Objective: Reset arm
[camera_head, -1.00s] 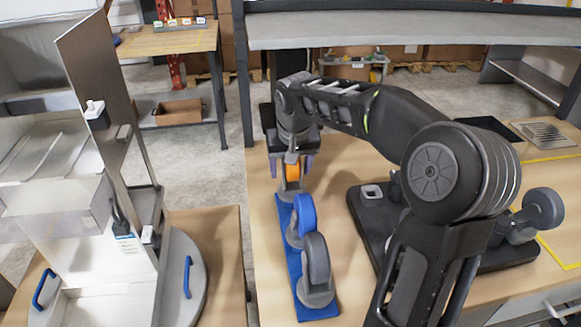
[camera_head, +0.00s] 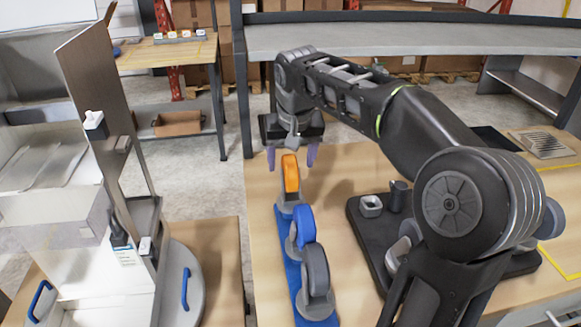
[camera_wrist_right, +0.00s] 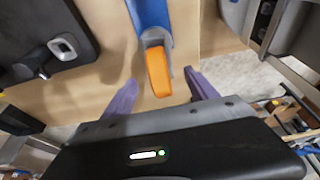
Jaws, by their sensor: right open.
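My right gripper (camera_head: 291,158) is open, with its two purple fingers spread above the far end of the blue strip (camera_head: 290,272). My left gripper is not in view.
A dark base plate (camera_head: 375,243) with a small square holder (camera_head: 370,205) lies right of the strip, partly hidden by my right arm. A grey shelf (camera_head: 400,38) spans the back. A metal-panelled machine (camera_head: 110,150) stands at the left.

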